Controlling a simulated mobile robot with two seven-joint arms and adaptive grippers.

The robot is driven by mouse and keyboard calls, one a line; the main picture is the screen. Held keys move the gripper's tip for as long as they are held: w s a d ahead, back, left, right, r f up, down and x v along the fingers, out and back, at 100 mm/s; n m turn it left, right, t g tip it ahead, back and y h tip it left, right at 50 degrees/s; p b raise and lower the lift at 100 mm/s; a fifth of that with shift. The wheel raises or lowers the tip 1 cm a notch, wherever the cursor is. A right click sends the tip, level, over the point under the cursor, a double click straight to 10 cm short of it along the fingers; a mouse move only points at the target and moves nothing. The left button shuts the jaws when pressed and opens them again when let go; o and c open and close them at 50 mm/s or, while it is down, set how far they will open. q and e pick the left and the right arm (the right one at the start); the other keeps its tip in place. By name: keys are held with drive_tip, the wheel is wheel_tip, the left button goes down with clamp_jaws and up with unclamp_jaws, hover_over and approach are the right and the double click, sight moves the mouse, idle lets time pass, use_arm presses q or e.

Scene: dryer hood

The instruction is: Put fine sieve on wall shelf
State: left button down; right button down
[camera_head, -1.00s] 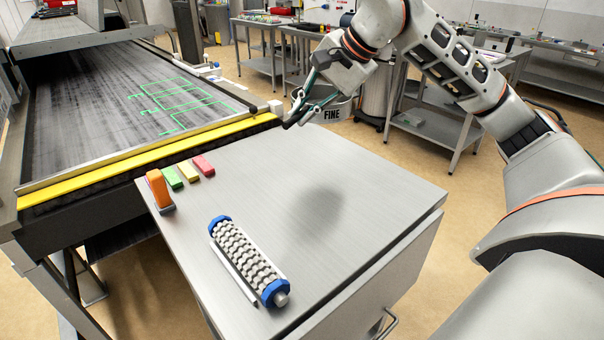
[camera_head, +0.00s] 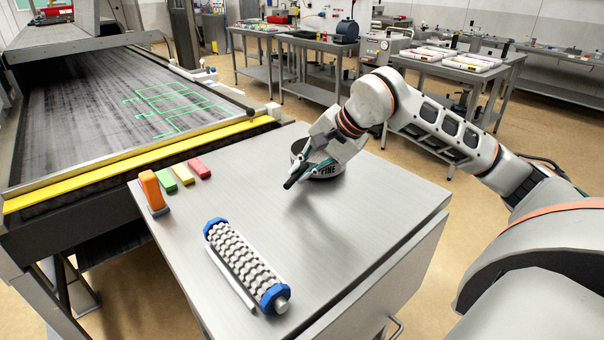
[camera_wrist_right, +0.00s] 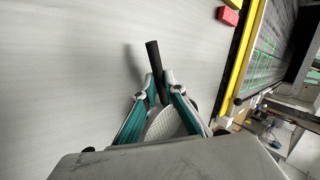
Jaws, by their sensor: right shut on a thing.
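The fine sieve (camera_head: 326,172) is a round grey drum with a dark rim and a "FINE" label. In the head view it is low over the back part of the metal tabletop, partly behind my right gripper (camera_head: 298,172). I cannot tell whether it touches the tabletop. In the wrist view my right gripper (camera_wrist_right: 160,82) is shut on the sieve's black handle (camera_wrist_right: 153,58). Part of the pale mesh (camera_wrist_right: 163,126) shows between the fingers. My left gripper is not in view. I see no wall shelf that I can make out.
The metal tabletop (camera_head: 345,240) carries a blue-ended roller (camera_head: 243,262) in front and several small coloured blocks, one orange (camera_head: 151,190). A conveyor with a yellow edge (camera_head: 130,165) adjoins at left. Steel benches stand behind. The tabletop's right half is clear.

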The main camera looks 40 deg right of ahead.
drive_tip(key=shift+f, duration=0.3)
drive_tip(key=c, duration=2.1)
unclamp_jaws()
